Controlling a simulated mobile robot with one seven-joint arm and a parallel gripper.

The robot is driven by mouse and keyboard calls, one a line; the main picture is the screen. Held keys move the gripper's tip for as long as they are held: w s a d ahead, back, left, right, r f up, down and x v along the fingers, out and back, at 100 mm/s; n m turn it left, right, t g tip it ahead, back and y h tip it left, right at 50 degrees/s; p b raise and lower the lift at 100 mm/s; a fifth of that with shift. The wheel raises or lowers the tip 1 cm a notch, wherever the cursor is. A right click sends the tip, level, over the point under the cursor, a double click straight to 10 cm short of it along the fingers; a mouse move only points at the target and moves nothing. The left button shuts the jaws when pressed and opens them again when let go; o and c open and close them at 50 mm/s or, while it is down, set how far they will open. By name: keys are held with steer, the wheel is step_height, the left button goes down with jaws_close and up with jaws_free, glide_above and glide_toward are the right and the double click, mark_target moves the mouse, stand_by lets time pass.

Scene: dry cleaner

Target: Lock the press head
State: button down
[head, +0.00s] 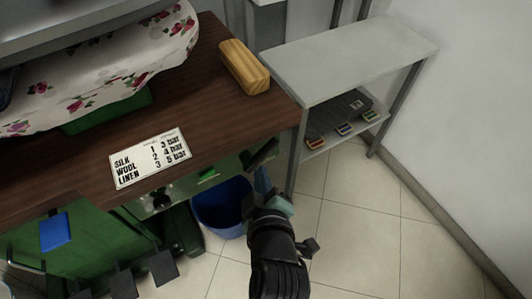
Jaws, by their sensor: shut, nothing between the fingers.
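The press stands at the left. Its grey upper part (90,22), which looks like the press head, is cut off by the top edge of the picture. Below it is a padded board with a white floral cover (110,85). I cannot tell whether the head is locked, and no latch shows clearly. A dark lever-like part (263,155) sticks out at that corner, just above the gripper.
A brown table top (215,115) holds a wooden block (244,67) and a pressure card (151,158). A green cabinet (90,250), pedals (163,268) and a blue bucket (222,212) are below. A grey shelf (345,55) stands right; tiled floor (365,235) is clear there.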

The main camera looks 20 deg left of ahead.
steer(key=shift+w, duration=0.1)
steer(key=b, duration=0.2)
glide_above(268, 152)
steer(key=s, duration=0.4)
step_height(268, 152, down, 4)
steer(key=shift+w+f+b, duration=0.25)
steer(key=shift+w+f, duration=0.05)
steer(key=shift+f, duration=0.3)
steer(key=shift+w+f+b, duration=0.25)
steer(key=shift+f, duration=0.3)
steer(key=shift+w+d+f, duration=0.15)
steer(key=shift+w+f, duration=0.25)
steer(key=shift+w+d, duration=0.1)
steer(key=shift+w+d+g, duration=0.1)
steer(key=shift+g, duration=0.2)
